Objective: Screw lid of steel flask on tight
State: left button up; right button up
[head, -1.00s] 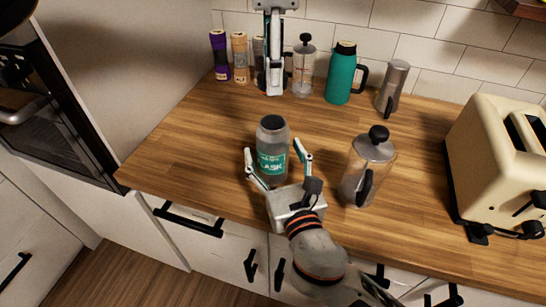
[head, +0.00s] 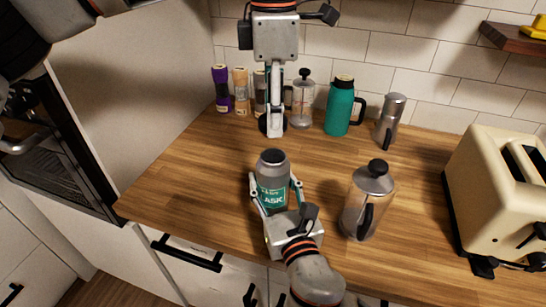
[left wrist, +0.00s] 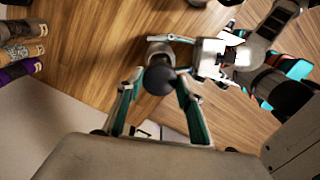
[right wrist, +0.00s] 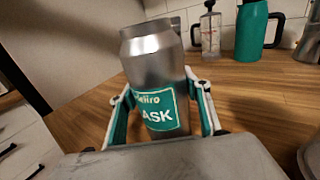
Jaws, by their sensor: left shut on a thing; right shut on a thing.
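The steel flask (head: 272,185), grey with a green label, stands upright near the counter's front edge. Its bare steel neck shows in the right wrist view (right wrist: 147,42). My right gripper (head: 276,198) is shut around its body from the front, one finger on each side. My left gripper (head: 274,131) points down behind the flask in the head view, apart from it. It is shut on a small dark round lid (left wrist: 158,80), seen between its fingers in the left wrist view; in the head view the fingers mostly hide the lid.
A French press (head: 368,200) stands right of the flask. Spice mills (head: 222,90), a glass press (head: 302,100), a green jug (head: 340,107) and a moka pot (head: 391,120) line the wall. A cream toaster (head: 497,195) is at right. The counter left of the flask is clear.

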aim_at(273, 162)
pick_arm(q)
jog(key=shift+f, duration=1.8)
jog(key=shift+f, duration=0.9)
jog(key=shift+f, duration=0.55)
jog(key=m, duration=0.5)
jog(key=shift+m, duration=0.3)
jog(key=m, duration=1.2)
jog(key=shift+f, duration=0.1)
jog(key=m, duration=0.6)
